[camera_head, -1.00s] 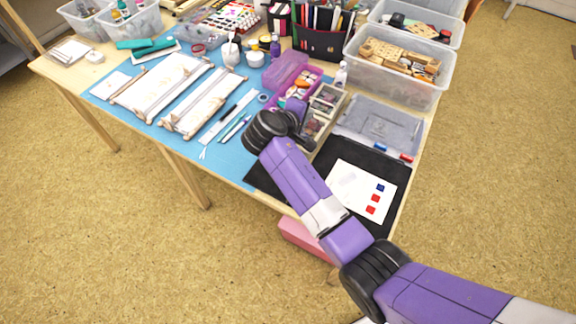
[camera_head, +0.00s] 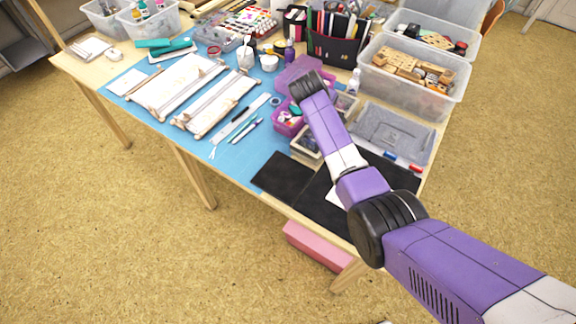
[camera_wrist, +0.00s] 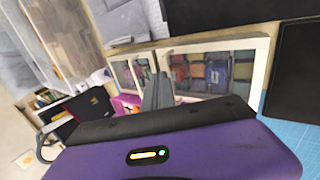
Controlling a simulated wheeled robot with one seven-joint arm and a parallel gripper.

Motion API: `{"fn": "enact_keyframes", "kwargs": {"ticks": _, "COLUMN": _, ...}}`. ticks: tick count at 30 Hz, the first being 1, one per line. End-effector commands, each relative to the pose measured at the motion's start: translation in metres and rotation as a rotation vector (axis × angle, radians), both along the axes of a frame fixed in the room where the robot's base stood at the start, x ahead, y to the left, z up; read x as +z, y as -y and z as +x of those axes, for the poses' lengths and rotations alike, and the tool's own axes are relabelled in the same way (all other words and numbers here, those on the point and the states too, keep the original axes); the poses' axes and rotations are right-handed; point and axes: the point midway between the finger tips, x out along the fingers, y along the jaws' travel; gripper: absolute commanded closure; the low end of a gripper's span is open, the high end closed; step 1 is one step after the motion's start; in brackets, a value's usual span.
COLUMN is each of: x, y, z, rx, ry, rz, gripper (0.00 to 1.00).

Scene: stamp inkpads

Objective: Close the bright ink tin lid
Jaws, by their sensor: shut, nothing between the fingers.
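The wrist view shows my gripper (camera_wrist: 157,85) with its grey fingers together and empty, over the near edge of cream-rimmed trays. The fingertips are hidden there.
A purple box (camera_head: 288,121) with a purple lid stands just left of my arm. A black mat (camera_head: 283,178) lies at the front edge.

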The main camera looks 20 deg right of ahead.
Motion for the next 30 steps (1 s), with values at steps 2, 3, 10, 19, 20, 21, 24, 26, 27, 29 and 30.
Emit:
{"fn": "enact_keyframes", "kwargs": {"ticks": 2, "x": -0.002, "y": 0.001, "z": 0.000, "rx": -0.001, "ry": -0.002, "rz": 0.000, "gripper": 1.00}}
{"fn": "enact_keyframes", "kwargs": {"ticks": 3, "x": -0.002, "y": 0.001, "z": 0.000, "rx": -0.001, "ry": -0.002, "rz": 0.000, "gripper": 1.00}}
{"fn": "enact_keyframes", "kwargs": {"ticks": 10, "x": -0.002, "y": 0.001, "z": -0.001, "rx": -0.001, "ry": -0.002, "rz": 0.000, "gripper": 1.00}}
{"fn": "enact_keyframes", "kwargs": {"ticks": 19, "x": 0.007, "y": 0.000, "z": 0.000, "rx": -0.001, "ry": -0.002, "rz": 0.000, "gripper": 1.00}}
{"fn": "enact_keyframes", "kwargs": {"ticks": 20, "x": 0.010, "y": 0.000, "z": 0.000, "rx": -0.001, "ry": -0.002, "rz": 0.000, "gripper": 1.00}}
{"fn": "enact_keyframes", "kwargs": {"ticks": 21, "x": 0.015, "y": -0.001, "z": 0.000, "rx": -0.001, "ry": -0.002, "rz": 0.000, "gripper": 1.00}}
{"fn": "enact_keyframes", "kwargs": {"ticks": 24, "x": 0.029, "y": -0.002, "z": 0.001, "rx": -0.001, "ry": -0.001, "rz": 0.000, "gripper": 1.00}}
{"fn": "enact_keyframes", "kwargs": {"ticks": 26, "x": 0.039, "y": -0.003, "z": 0.001, "rx": -0.001, "ry": -0.001, "rz": 0.000, "gripper": 1.00}}
{"fn": "enact_keyframes", "kwargs": {"ticks": 27, "x": 0.045, "y": -0.004, "z": 0.002, "rx": -0.001, "ry": -0.001, "rz": 0.000, "gripper": 1.00}}
{"fn": "enact_keyframes", "kwargs": {"ticks": 29, "x": 0.051, "y": -0.006, "z": 0.002, "rx": -0.001, "ry": 0.004, "rz": -0.001, "gripper": 1.00}}
{"fn": "enact_keyframes", "kwargs": {"ticks": 30, "x": 0.058, "y": -0.007, "z": 0.000, "rx": -0.002, "ry": 0.006, "rz": 0.000, "gripper": 1.00}}
